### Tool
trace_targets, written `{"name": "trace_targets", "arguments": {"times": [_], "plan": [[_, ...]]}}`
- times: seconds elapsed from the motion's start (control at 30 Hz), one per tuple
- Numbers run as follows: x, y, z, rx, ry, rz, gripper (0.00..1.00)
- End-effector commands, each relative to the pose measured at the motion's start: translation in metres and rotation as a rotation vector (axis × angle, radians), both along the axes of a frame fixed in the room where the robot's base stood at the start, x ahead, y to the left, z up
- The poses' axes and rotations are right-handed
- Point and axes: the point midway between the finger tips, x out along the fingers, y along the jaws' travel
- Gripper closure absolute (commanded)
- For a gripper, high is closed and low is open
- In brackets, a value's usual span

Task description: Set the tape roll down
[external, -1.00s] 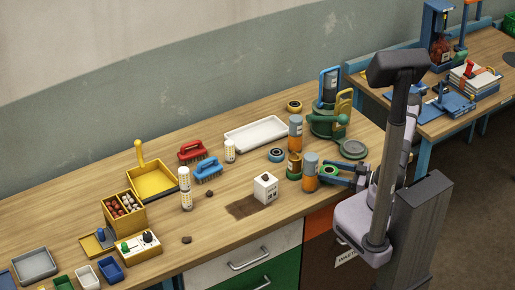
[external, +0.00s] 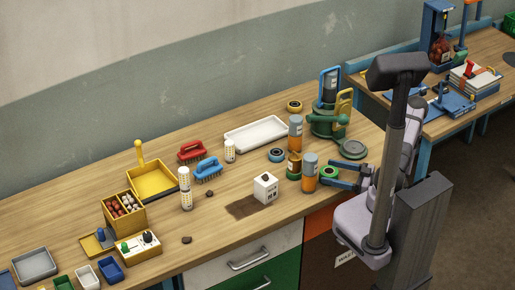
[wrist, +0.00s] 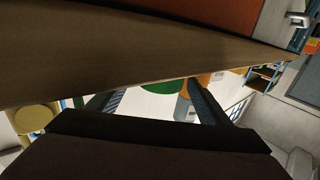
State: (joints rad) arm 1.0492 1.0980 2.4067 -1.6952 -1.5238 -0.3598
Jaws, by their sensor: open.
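A white tray (external: 256,134) lies behind. A white box (external: 265,187) is to the left. A green round-based item (external: 353,149) is behind my gripper.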

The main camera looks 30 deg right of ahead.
Motion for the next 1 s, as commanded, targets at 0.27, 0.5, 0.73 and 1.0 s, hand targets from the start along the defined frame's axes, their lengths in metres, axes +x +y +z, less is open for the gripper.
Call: {"name": "trace_targets", "arguments": {"times": [0.27,0.5,0.73,1.0], "plan": [[-0.025,-0.020,0.000,-0.002,-0.002,-0.005,0.28],[-0.040,-0.031,0.002,-0.002,-0.001,-0.002,0.28],[-0.045,-0.034,0.002,-0.001,0.000,0.001,0.24],[-0.045,-0.034,0.003,-0.001,-0.001,0.001,0.24]]}}
